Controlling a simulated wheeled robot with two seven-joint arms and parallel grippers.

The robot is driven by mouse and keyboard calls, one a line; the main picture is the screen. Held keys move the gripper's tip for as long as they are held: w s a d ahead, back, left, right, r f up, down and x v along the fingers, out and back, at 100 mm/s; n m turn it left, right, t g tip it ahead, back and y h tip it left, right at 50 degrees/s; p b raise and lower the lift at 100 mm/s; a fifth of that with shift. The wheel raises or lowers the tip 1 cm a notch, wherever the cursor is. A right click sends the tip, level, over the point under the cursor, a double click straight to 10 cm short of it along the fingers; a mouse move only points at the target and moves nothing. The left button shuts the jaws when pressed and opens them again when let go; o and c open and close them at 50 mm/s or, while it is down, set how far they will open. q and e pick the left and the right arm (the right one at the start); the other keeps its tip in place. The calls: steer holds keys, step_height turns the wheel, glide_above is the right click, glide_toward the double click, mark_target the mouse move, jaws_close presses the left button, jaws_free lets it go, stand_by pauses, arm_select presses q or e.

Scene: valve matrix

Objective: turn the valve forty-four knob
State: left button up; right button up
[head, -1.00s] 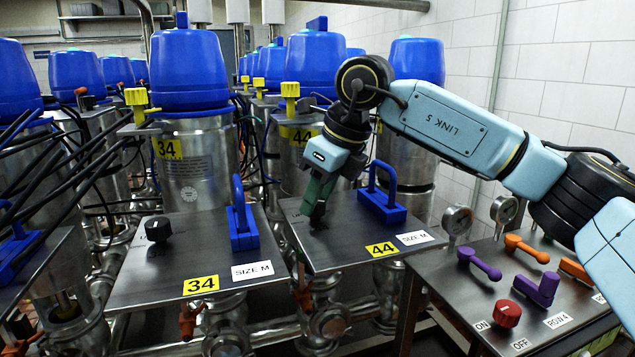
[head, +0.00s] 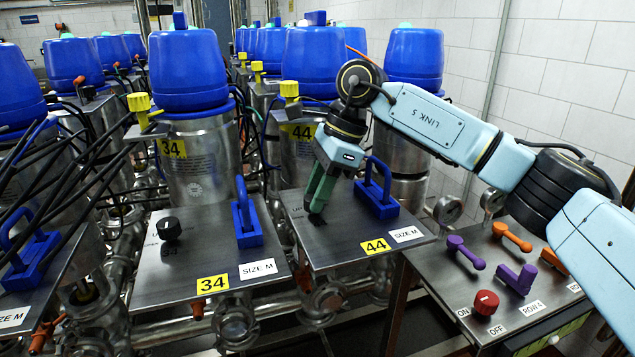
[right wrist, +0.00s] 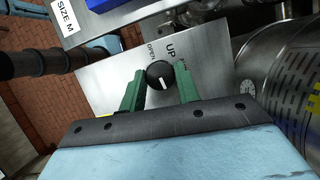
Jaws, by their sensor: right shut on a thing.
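The valve forty-four plate (head: 340,243) is a tilted steel panel with a yellow 44 label (head: 376,246) and a blue handle (head: 376,188). Its black knob shows in the right wrist view (right wrist: 159,75), round with a white pointer line, beside the words OPEN and UP. My right gripper (head: 317,213) reaches down onto the plate left of the blue handle. In the right wrist view its green fingers (right wrist: 160,85) stand on both sides of the knob, shut on it. In the head view the fingers mostly hide the knob. My left gripper is not in view.
The valve 34 plate (head: 200,270) with its black knob (head: 169,229) and blue handle (head: 246,215) lies to the left. A control panel (head: 460,285) with a red knob (head: 486,302) and purple and orange levers stands at right. Blue-capped tanks (head: 188,72) stand behind.

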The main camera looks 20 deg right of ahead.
stand_by(0.6)
steer(key=o, duration=1)
steer(key=p+v, duration=0.1)
steer(key=v, duration=1.2)
steer(key=shift+d+r, duration=0.1)
steer(key=shift+r, duration=0.05)
